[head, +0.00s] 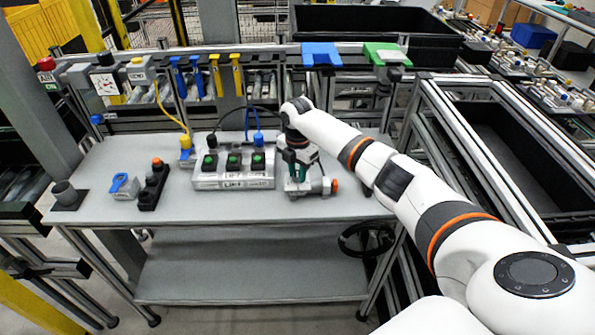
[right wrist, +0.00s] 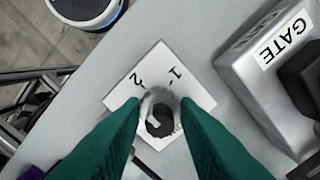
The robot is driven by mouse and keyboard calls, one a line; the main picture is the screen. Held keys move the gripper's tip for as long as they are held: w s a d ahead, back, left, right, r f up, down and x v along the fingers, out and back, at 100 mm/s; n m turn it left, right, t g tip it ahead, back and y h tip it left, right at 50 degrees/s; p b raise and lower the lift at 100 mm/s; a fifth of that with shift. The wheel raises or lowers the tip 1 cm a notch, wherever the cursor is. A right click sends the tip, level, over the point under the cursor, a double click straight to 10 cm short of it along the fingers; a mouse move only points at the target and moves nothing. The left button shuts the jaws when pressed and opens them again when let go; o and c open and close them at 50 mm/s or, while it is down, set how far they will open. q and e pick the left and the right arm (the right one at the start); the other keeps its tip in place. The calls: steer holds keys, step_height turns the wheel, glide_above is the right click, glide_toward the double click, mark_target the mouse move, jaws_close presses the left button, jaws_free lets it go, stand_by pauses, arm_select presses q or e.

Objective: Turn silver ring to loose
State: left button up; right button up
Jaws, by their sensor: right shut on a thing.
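The silver ring (right wrist: 158,112) shows in the right wrist view, on a white plate (right wrist: 183,78) marked 1 and 2. It has a dark round centre. My right gripper (right wrist: 158,114) has its two green fingers on either side of the ring and is shut on it. In the head view my right gripper (head: 299,172) points down at the right part of the grey table (head: 218,212). The ring is too small and covered to make out there. My left gripper is not in view.
Left of the gripper stands a silver box (head: 233,184) with several buttons; a GATE-labelled box (right wrist: 270,55) is close in the wrist view. The table's front is clear.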

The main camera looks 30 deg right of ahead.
mark_target(297, 171)
steer(key=shift+w, duration=0.1)
stand_by(0.3)
steer(key=o, duration=1)
steer(key=shift+r, duration=0.1)
step_height(297, 171, up, 12)
steer(key=b, duration=0.3)
